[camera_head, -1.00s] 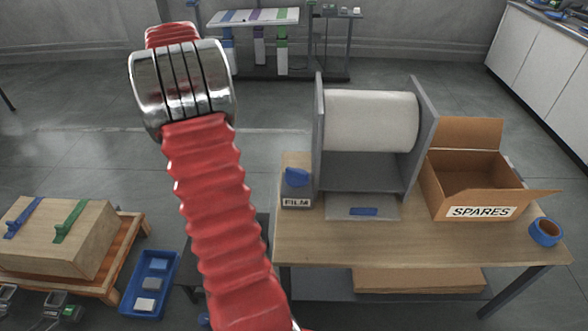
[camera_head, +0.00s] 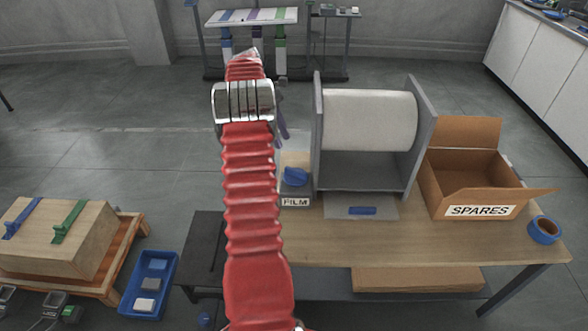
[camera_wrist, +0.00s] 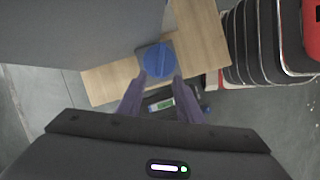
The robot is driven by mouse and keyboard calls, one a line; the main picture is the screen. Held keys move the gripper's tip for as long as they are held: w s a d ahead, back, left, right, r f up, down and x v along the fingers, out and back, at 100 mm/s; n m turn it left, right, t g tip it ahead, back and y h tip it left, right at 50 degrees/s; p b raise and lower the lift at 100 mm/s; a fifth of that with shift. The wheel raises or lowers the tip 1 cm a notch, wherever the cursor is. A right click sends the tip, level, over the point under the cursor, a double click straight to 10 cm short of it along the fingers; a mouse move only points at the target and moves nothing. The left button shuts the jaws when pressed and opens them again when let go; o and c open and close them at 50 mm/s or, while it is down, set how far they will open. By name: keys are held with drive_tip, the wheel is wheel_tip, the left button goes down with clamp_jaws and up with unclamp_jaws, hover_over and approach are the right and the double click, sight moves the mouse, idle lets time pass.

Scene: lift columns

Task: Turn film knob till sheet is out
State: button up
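The blue film knob (camera_head: 295,176) sits on a grey block labelled FILM at the left end of the wooden table. In the wrist view the round blue knob (camera_wrist: 159,60), with a raised ridge, lies just beyond my fingertips. My gripper (camera_wrist: 158,80) has its two purple fingers apart, with nothing between the tips. The fingers appear clear of the knob. In the head view my red arm hides most of the gripper. The white film roll (camera_head: 370,120) hangs between two grey side plates. A grey plate (camera_head: 335,207) with a blue strip lies in front, no sheet visible on it.
An open cardboard box labelled SPARES (camera_head: 480,211) and a blue tape roll (camera_head: 545,231) stand on the table's right. A blue tray (camera_head: 136,308) and a wooden box (camera_head: 85,250) are at lower left. The left side plate stands close beside the knob.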

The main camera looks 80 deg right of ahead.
sight(295, 170)
drive_tip(key=shift+f, duration=0.1)
drive_tip(key=x, duration=1.3)
drive_tip(key=shift+s+f, duration=0.15)
drive_tip(key=shift+f, duration=0.15)
drive_tip(key=shift+c, duration=0.2)
